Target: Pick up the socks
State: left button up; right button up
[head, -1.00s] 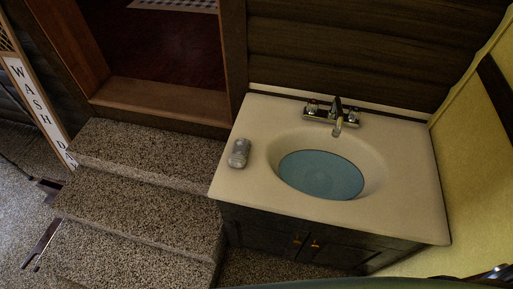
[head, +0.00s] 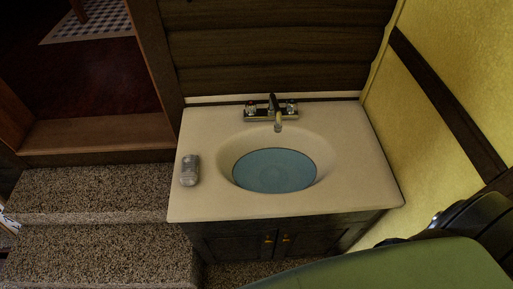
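A small grey rounded bundle (head: 190,170) lies on the left part of the cream sink counter (head: 204,202), beside the basin and apart from it. It has a mottled, rolled look; I cannot tell for sure whether it is the socks. No other sock-like thing shows. Neither of my grippers is in view.
The basin (head: 274,170) holds a blue surface, with a chrome faucet (head: 271,110) behind it. A dark cabinet (head: 270,242) is below. Speckled steps (head: 90,192) lead left to a doorway. A yellow wall (head: 440,100) closes the right. A green curved surface (head: 400,268) fills the lower right.

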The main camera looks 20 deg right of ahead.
aim_at(190, 162)
jog(key=u, duration=0.5)
jog(key=k+l+u, duration=0.1)
jog(key=u, duration=0.25)
jog(key=k+l+u, duration=0.2)
jog(key=u, duration=0.2)
jog(key=k+l+u, duration=0.15)
jog(key=u, duration=0.2)
jog(key=l, duration=0.1)
